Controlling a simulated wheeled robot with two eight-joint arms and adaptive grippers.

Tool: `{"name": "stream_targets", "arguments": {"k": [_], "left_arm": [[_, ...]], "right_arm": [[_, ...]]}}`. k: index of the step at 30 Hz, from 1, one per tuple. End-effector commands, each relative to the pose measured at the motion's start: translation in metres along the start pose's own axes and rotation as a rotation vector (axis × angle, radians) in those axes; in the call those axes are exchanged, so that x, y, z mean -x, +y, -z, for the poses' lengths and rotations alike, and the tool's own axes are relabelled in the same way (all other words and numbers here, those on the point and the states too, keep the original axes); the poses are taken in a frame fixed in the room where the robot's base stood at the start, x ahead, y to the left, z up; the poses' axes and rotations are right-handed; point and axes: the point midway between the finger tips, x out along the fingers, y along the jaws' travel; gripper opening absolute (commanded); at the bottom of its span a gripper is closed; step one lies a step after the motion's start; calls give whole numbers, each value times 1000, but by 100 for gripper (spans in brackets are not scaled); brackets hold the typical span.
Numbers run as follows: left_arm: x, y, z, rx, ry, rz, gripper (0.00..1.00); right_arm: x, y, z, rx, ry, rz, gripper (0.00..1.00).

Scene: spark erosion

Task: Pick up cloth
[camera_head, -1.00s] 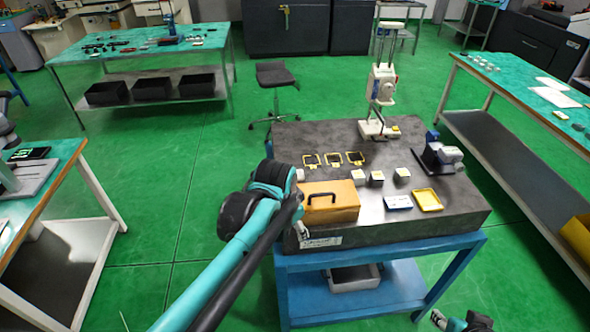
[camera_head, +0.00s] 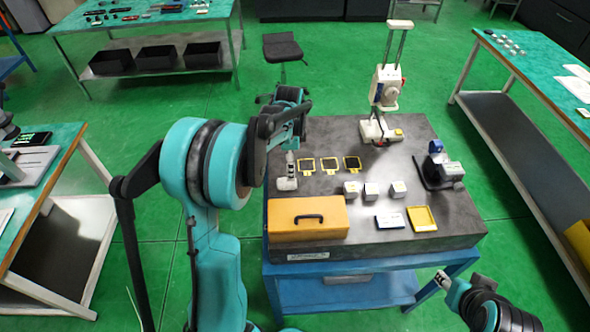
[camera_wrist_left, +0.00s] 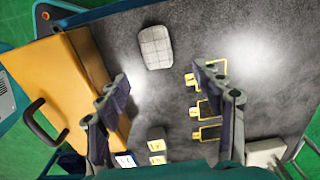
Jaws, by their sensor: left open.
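The cloth (camera_wrist_left: 155,47) is a light grey, quilted-looking folded pad lying on the dark stone slab. It also shows in the head view (camera_head: 286,184), at the slab's left side behind the orange case. My left gripper (camera_wrist_left: 170,105) is open and empty above the slab. In the left wrist view its fingers stand apart, with the cloth beyond and between their tips. In the head view the left gripper (camera_head: 291,160) is close to the cloth; I cannot tell the exact height between them. My right gripper (camera_head: 442,281) is low at the right, off the slab, too small to judge.
The orange case (camera_head: 308,218) with a black handle lies in front of the cloth. Several yellow-framed dark plates (camera_head: 330,165) lie behind and right of it. Small blocks (camera_head: 371,189), a yellow tray (camera_head: 422,218) and a white column instrument (camera_head: 385,90) stand farther right.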

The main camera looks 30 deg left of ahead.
Motion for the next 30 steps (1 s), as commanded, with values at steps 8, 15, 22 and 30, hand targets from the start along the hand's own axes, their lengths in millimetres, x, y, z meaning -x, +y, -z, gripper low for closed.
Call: {"name": "stream_targets", "arguments": {"k": [8,15,22,30], "left_arm": [[-31,0,-3,0,0,-1,67],[-67,-1,-10,0,0,-1,67],[-78,-1,-10,0,0,-1,67],[-77,-1,-10,0,0,-1,33]], "right_arm": [[-6,0,-5,0,-1,0,40],[-14,0,-11,0,0,0,40],[-16,0,-12,0,0,0,40],[-15,0,-11,0,0,0,40]]}}
